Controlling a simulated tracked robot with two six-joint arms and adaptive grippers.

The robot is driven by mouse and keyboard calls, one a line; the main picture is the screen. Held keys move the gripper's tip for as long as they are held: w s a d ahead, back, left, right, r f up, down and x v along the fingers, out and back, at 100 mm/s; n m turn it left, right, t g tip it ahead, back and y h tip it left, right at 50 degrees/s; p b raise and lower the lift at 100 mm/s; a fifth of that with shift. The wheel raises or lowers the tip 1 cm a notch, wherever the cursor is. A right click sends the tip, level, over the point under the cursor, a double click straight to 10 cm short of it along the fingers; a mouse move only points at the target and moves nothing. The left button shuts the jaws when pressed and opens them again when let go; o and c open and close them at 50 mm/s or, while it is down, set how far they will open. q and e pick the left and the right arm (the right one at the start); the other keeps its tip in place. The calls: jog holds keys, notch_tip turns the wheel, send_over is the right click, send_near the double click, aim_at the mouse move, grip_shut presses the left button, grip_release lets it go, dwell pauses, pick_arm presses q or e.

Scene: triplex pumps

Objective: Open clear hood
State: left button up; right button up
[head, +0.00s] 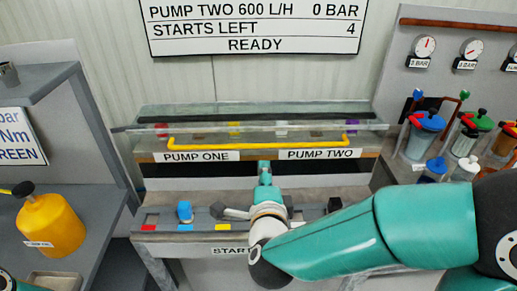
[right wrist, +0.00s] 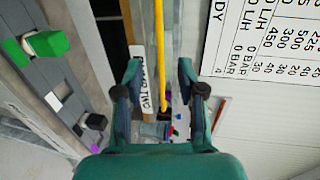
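The clear hood (head: 250,118) is a see-through box lying over the pump bench, and it looks closed. A yellow bar handle (head: 215,145) runs along its front, above the PUMP ONE (head: 196,156) and PUMP TWO (head: 320,154) labels. My right gripper (head: 265,166) points at the middle of the hood front, just below the handle. In the right wrist view the two fingers of this gripper (right wrist: 158,75) are spread apart, and the yellow handle (right wrist: 159,40) shows in the gap between them. I see no finger touching it. My left gripper is out of view.
A yellow bottle (head: 50,225) stands on the grey side shelf at left. Jars with coloured lids (head: 424,135) and gauges (head: 424,46) are at right. A panel with a blue knob (head: 185,211) lies below the hood. A READY sign (head: 255,25) hangs behind.

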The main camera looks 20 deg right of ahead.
aim_at(261, 147)
jog(key=p+x, duration=0.3)
jog(key=x, duration=1.3)
jog(key=shift+f, duration=0.2)
grip_shut()
